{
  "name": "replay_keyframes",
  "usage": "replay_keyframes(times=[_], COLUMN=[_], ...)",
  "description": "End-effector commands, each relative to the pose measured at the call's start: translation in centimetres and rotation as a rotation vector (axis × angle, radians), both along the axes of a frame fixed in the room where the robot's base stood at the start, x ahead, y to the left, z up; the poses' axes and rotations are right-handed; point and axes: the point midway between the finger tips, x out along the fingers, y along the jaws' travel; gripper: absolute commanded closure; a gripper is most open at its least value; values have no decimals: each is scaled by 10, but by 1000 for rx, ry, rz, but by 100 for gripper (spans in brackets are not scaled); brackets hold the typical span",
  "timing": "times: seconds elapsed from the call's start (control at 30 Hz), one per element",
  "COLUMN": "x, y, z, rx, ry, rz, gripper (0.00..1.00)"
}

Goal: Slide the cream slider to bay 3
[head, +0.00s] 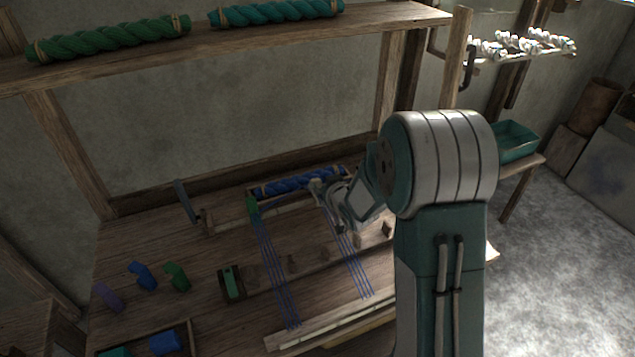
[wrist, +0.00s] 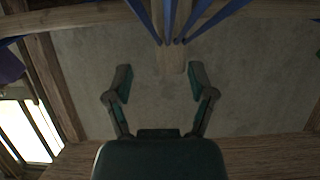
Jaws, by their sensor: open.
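My gripper (wrist: 160,82) is open in the wrist view, with nothing between its fingertips. A wooden post (wrist: 172,58) stands just beyond them, close to the right finger. In the head view my gripper (head: 322,190) is over the back right of the loom, near the blue yarn roll (head: 300,181). I cannot pick out the cream slider with certainty in either view. A green block (head: 252,206) sits at the loom's back left. No bay numbers are readable.
Blue warp threads (head: 275,262) run front to back. Purple, blue and green hooked pieces (head: 177,276) stand at the table's left. A shelf (head: 235,45) with green rolls hangs above.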

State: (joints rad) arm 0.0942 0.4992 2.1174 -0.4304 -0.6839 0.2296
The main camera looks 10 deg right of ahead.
Motion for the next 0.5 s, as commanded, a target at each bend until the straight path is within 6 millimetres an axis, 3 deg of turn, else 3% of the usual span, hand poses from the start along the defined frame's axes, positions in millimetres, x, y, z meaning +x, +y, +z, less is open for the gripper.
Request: replay_keyframes(times=[0.3, 0.5], x=[-58, -80], y=[3, -1], z=[25, 34], rx=[-10, -8], ry=[-2, -1], rz=[3, 3], gripper=[29, 29])
